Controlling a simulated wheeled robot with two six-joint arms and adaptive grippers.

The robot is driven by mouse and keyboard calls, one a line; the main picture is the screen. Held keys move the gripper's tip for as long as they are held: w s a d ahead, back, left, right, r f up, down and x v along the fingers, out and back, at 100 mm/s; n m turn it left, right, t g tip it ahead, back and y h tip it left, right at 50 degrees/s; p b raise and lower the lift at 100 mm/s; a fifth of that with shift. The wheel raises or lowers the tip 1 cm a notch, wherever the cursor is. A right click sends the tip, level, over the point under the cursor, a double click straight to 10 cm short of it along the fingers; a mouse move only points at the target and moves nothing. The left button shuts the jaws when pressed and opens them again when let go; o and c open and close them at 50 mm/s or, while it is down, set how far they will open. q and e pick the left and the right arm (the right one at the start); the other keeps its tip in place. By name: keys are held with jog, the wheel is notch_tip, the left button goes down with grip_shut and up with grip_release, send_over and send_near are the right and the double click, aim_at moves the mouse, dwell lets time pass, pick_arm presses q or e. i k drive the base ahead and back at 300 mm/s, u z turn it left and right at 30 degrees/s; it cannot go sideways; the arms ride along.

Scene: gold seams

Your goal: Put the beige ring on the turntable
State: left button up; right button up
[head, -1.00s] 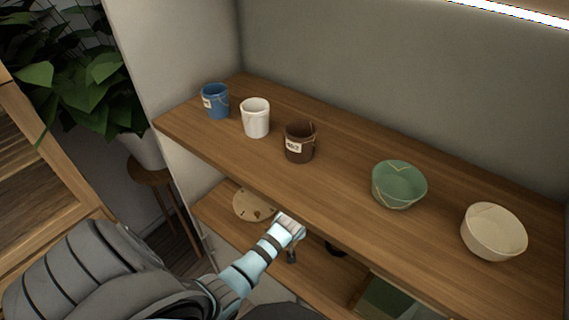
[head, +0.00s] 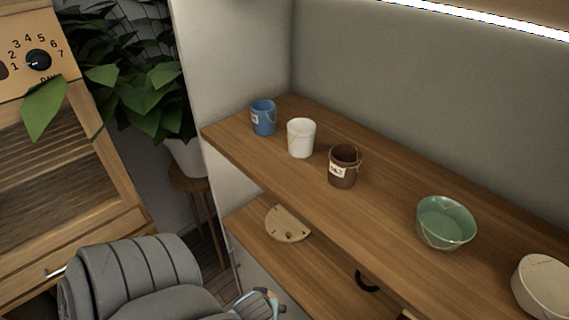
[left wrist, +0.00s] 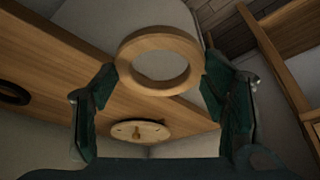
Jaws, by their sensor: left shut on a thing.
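The beige ring (left wrist: 160,88) is held between the two dark fingers of my left gripper (left wrist: 160,74) in the left wrist view. The ring's hole faces the camera, and the fingers press on its left and right sides. The turntable appears to be the round pale wooden disc (head: 287,224) on the lower shelf. It also shows beyond and below the ring in the left wrist view (left wrist: 155,130), with a small peg at its middle. The ring is apart from the disc.
The upper shelf (head: 290,185) overhangs the lower shelf (head: 300,265). A dark ring (head: 367,281) lies on the lower shelf.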

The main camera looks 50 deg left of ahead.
aim_at(289, 218)
jog(key=u, duration=0.05)
jog(key=k, duration=1.1)
jog(key=u, duration=0.9)
jog(key=i, duration=1.45)
jog(key=z, duration=0.65)
